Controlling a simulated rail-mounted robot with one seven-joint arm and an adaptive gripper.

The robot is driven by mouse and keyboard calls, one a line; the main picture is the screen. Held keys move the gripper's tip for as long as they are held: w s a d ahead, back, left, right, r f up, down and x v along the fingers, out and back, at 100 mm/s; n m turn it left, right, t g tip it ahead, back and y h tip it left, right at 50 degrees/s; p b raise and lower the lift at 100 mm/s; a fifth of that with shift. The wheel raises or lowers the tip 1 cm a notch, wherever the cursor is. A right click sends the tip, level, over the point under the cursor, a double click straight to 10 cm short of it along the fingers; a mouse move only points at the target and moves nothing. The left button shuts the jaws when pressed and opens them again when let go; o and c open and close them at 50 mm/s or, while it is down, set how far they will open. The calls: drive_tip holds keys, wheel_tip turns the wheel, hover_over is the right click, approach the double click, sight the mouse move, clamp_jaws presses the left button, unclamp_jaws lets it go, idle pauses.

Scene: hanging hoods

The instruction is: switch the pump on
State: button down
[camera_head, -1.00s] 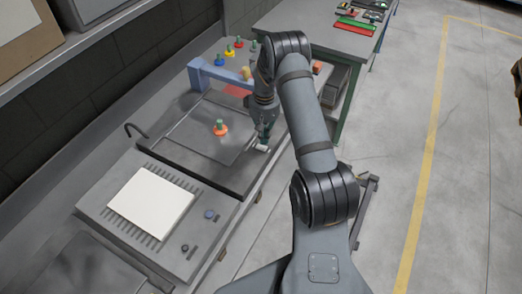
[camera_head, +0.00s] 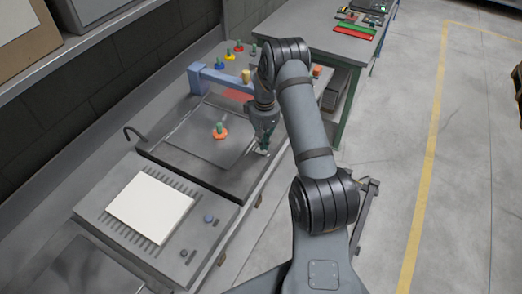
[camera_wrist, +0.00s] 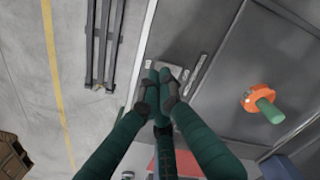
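My gripper (camera_head: 263,148) is at the front right edge of the dark sunken bench panel (camera_head: 185,165). In the wrist view, its green fingers come together at dark tips (camera_wrist: 164,76), which look shut with nothing visible between them. The tips are over a small grey plate (camera_wrist: 176,66) near the panel edge; I cannot tell whether they touch it. Small pale label-like marks (camera_wrist: 197,72) lie beside it. I cannot make out a clear pump switch; the fingers may hide it. An orange disc with a green knob (camera_head: 220,132) stands on the panel, also in the wrist view (camera_wrist: 262,102).
A blue raised bar (camera_head: 220,75) and several coloured knobs stand behind the panel. A unit with a white plate (camera_head: 150,207) and small knobs is at the near left. Another bench (camera_head: 320,30) stands at the back. The floor (camera_head: 390,150) to the right is open.

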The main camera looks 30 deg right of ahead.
sight(264, 151)
drive_tip(key=shift+f+b, duration=1)
drive_tip(key=shift+f, duration=0.05)
idle(0.9)
drive_tip(key=shift+r, duration=0.15)
drive_tip(key=shift+r+p, duration=2.25)
drive_tip(key=shift+r, duration=1.2)
drive_tip(key=shift+f, duration=0.15)
wheel_tip(264, 151, down, 7)
drive_tip(key=b, duration=0.4)
drive_tip(key=shift+b, duration=0.3)
drive_tip(key=shift+r, duration=0.25)
